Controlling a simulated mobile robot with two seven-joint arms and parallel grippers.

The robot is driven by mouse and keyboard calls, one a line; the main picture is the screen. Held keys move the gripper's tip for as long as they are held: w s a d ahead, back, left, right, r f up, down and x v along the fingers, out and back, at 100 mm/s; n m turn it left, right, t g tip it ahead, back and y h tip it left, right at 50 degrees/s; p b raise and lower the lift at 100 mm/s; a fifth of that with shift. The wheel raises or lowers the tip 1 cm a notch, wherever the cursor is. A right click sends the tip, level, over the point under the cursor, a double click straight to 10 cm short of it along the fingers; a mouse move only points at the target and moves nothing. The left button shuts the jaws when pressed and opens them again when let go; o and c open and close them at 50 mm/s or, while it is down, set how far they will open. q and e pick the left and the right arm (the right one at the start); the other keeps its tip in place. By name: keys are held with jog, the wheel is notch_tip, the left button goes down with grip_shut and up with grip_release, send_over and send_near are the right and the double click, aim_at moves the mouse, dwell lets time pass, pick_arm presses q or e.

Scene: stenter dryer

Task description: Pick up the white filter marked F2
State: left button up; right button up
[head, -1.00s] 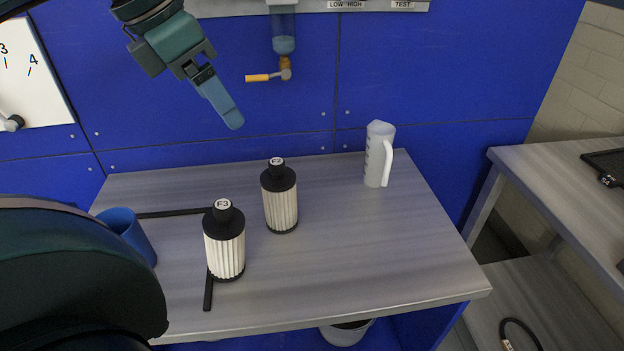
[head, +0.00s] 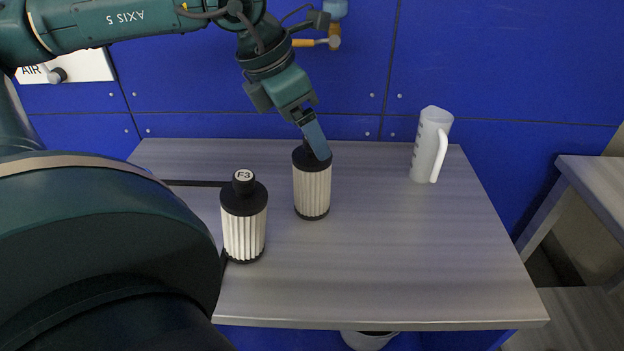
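The white filter F2 (head: 312,190) stands upright on the grey table, a pleated white cylinder with a black cap and base. My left gripper (head: 316,143) reaches down from above in the head view, its blue finger overlapping the filter's black top. The finger hides the cap's knob and its label. Only one finger shows clearly, so I cannot tell whether it is open or shut on the knob. A similar white filter marked F3 (head: 244,225) stands upright to the left and nearer. My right gripper is not in view.
A white jug (head: 431,145) with a handle stands at the table's back right. The grey table (head: 400,260) is clear at the middle and right. A blue wall panel (head: 500,80) with a yellow-handled valve (head: 315,42) rises behind. A black strip (head: 195,183) lies at left.

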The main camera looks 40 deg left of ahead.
aim_at(312, 176)
pick_arm(q)
jog(key=shift+x, duration=2.4)
jog(key=shift+w+a, duration=0.1)
jog(key=shift+w, duration=0.1)
jog(key=shift+c, duration=0.4)
jog(key=shift+r, duration=0.1)
jog(key=c, duration=1.3)
